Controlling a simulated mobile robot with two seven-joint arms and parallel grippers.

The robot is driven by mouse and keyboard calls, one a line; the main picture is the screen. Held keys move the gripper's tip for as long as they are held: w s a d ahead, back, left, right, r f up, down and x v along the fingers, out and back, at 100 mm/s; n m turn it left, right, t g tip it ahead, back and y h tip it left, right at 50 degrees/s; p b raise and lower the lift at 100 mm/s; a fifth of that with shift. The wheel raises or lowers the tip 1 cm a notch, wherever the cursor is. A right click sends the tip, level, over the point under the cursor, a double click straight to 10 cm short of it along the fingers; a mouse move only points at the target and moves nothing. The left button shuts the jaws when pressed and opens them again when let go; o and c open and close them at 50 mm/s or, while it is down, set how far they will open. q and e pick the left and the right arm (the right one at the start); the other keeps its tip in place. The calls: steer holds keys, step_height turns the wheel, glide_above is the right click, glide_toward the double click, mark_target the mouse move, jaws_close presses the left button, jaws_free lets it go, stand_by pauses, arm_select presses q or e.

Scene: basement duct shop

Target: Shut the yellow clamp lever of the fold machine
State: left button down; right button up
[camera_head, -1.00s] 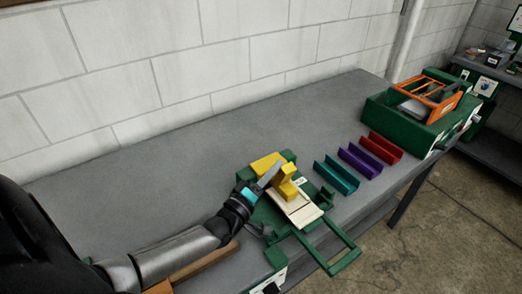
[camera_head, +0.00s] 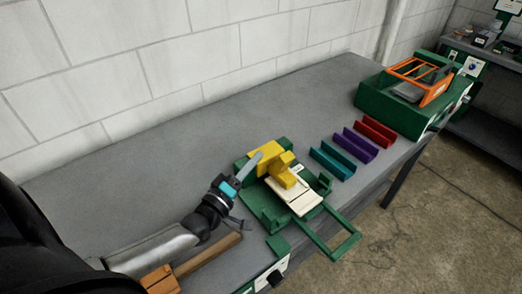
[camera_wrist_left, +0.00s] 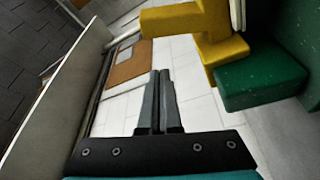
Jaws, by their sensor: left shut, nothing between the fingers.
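The green fold machine (camera_head: 262,205) stands on the grey bench, with a cream plate (camera_head: 294,196) on its front part. Its yellow clamp lever (camera_head: 283,164) rises over the plate, beside a yellow block (camera_head: 262,156) at the back. My left gripper (camera_head: 256,160) is shut and empty, to the left of the lever; its tips overlap the yellow block in the head view. In the left wrist view the shut fingers (camera_wrist_left: 160,76) stand apart from a yellow part (camera_wrist_left: 205,28) and a green block (camera_wrist_left: 262,75). My right gripper is out of view.
Teal (camera_head: 332,160), purple (camera_head: 356,145) and red (camera_head: 375,131) channels lie right of the machine. A green box with an orange frame (camera_head: 420,75) stands farther right. A wooden bar (camera_head: 208,255) lies in front of my left arm. The bench behind is clear.

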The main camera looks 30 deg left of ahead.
arm_select(q)
steer(key=s, duration=0.3)
steer(key=s+a, duration=0.1)
steer(key=shift+s+f, duration=0.3)
steer(key=shift+s, duration=0.05)
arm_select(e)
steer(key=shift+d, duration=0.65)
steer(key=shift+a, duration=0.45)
